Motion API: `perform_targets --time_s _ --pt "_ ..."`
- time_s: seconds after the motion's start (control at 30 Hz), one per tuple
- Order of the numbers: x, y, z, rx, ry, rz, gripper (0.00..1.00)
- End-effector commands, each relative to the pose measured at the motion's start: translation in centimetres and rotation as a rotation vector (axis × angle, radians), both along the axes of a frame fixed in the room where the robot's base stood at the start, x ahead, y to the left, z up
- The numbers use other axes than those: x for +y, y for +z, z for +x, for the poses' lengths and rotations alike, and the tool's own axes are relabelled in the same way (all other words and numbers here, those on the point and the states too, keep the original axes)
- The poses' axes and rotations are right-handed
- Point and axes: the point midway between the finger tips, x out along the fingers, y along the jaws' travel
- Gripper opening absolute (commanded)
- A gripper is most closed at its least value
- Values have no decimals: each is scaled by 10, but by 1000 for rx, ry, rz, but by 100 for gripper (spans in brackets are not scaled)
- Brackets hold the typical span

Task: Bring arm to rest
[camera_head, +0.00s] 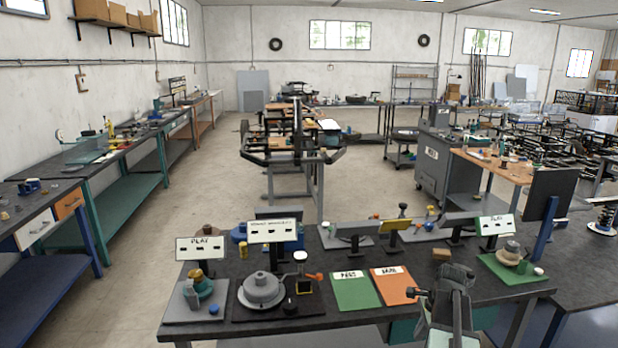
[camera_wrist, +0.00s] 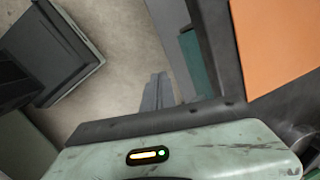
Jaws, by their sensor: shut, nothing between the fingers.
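My gripper (camera_wrist: 158,82) shows in the wrist view as two grey fingers held together, with nothing between them. They show against the pale floor, beside the dark table edge. In the head view my arm (camera_head: 452,306) reaches up from the bottom edge, over the front edge of the workbench (camera_head: 340,318), right of the orange mat (camera_head: 393,285). The fingertips are hard to make out there. The orange mat also shows at the upper right of the wrist view (camera_wrist: 283,42).
A green mat (camera_head: 355,291) lies left of the orange one. A grey round part (camera_head: 262,290) stands farther left. A small brown block (camera_head: 441,255) lies behind my arm. A dark panel (camera_head: 550,196) stands at the right. Open floor (camera_head: 225,215) lies behind the bench.

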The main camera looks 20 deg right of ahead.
Motion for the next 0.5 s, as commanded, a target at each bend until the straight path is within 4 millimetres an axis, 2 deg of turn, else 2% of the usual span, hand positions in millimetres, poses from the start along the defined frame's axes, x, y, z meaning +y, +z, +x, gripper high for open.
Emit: perform_targets --time_s 0.03,0.17,0.2,0.27,0.3,0.4,0.5 --pt "47 -1 15 11 178 -26 0" --pt "154 -3 40 32 666 -98 0" --pt "188 -4 44 38 822 -119 0" --pt "238 -4 46 45 1059 -150 0" --pt "270 -5 45 48 1214 -168 0" --pt "335 -5 36 56 1549 -206 0" --pt "378 -5 27 61 1785 -230 0"
